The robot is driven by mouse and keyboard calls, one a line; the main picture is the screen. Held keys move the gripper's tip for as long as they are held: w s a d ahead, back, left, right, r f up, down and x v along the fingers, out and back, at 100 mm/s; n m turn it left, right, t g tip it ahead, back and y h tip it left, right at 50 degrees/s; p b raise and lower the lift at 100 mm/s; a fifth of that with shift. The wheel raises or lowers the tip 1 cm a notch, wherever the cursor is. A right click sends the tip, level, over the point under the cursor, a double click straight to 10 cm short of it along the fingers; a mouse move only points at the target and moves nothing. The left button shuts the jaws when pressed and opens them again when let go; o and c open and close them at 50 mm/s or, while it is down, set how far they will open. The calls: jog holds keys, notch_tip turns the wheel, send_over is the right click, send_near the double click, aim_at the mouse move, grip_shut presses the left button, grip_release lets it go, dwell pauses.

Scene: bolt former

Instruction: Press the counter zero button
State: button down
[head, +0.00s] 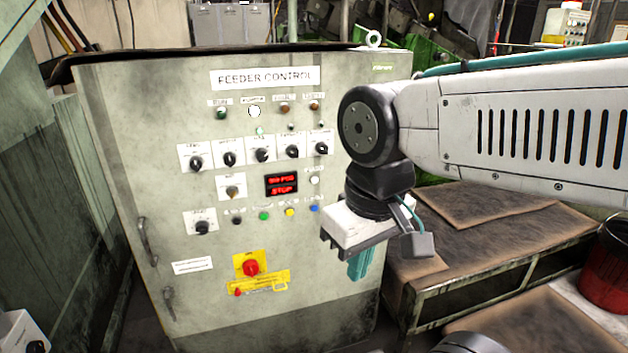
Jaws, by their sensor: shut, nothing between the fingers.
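The feeder control cabinet (110,130) stands at left centre in the head view, its front panel facing me. A red-lit display (281,185) sits mid-panel, with a white button (314,180) to its right. Below the display runs a row with a black button (237,220), a green button (264,215), a yellow button (289,212) and a blue button (314,208). The small labels are too blurred to tell which is the counter zero button. My gripper (357,270) is shut and empty, teal fingers pointing down, to the right of and below the button row. I see no clear contact with the panel.
Several black rotary knobs (262,155) and lamps (254,111) fill the upper panel. A red switch on a yellow plate (251,267) is low on it. A brown-topped bench (480,240) and a red bucket (606,275) stand to the right. A door handle (146,240) projects at left.

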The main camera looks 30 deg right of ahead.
aim_at(315, 180)
jog(key=w+d+f+n+g+h, duration=0.1)
jog(key=w+d+n+g+h, duration=0.15)
jog(key=w+d+h, duration=0.45)
jog(key=w+d+f+n+g+h, duration=0.1)
jog(key=w+d+f+g+h, duration=0.3)
jog(key=d, duration=0.6)
jog(key=w+f+n+t+h, duration=0.3)
jog(key=w+n+t, duration=0.3)
jog(key=w, duration=0.3)
jog(key=w+a+f+n+t+h, duration=0.1)
jog(key=w+f+n+t+h, duration=0.2)
jog(key=w+n+t, duration=0.4)
jog(key=w+t, duration=0.1)
jog(key=w, duration=0.1)
jog(key=shift+w+f+t, duration=0.35)
jog(key=shift+f, duration=0.05)
jog(key=shift+w+d, duration=0.4)
jog(key=shift+w, duration=1)
jog(key=shift+w+d, duration=0.4)
jog(key=shift+w, duration=1.05)
jog(key=shift+w+d, duration=0.4)
jog(key=shift+w, duration=1)
jog(key=shift+w+d, duration=0.15)
jog(key=shift+w, duration=0.2)
